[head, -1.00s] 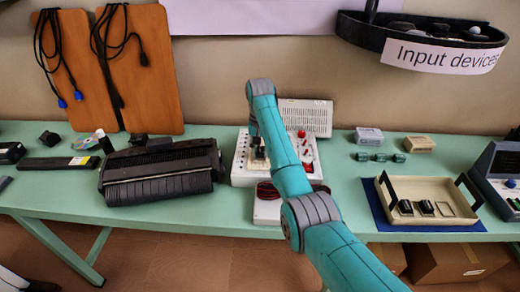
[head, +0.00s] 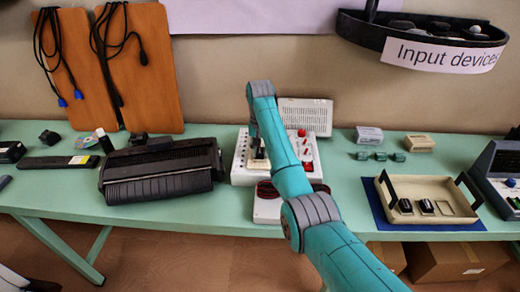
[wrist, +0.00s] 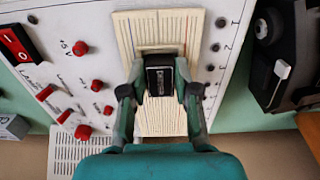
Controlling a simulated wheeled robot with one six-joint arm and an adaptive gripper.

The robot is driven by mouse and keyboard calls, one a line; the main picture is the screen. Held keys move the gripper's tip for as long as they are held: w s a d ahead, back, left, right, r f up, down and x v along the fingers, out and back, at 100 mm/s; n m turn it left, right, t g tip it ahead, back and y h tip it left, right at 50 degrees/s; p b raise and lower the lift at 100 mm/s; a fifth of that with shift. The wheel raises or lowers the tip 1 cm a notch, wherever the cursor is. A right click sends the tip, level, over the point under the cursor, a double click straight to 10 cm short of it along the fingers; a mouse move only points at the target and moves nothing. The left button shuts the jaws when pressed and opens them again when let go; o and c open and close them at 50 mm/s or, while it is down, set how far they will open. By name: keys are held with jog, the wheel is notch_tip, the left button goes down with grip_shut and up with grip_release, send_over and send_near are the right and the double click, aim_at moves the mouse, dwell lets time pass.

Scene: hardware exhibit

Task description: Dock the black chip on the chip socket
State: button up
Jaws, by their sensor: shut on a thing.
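My gripper (wrist: 160,82) is shut on the black chip (wrist: 160,75), with one finger on each side of it in the wrist view. The chip is over a cream breadboard (wrist: 130,30) on a white panel. A tan-edged rectangle (wrist: 160,48), which looks like the chip socket, shows just beyond the chip and partly behind it. I cannot tell whether the chip touches it. In the head view my gripper (head: 258,152) is over the white panel (head: 240,172), mostly hidden by my arm.
Red knobs and switches (wrist: 82,48) stand on the panel beside the gripper. A black device (head: 160,172) lies to the left in the head view. A beige tray (head: 412,220) with two black chips (head: 405,206) and an empty slot is to the right.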

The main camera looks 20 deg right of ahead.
aim_at(260, 152)
jog(key=shift+f, duration=0.15)
jog(key=o, duration=0.8)
jog(key=shift+c, duration=0.2)
notch_tip(260, 152, up, 11)
dwell(0.7)
dwell(0.3)
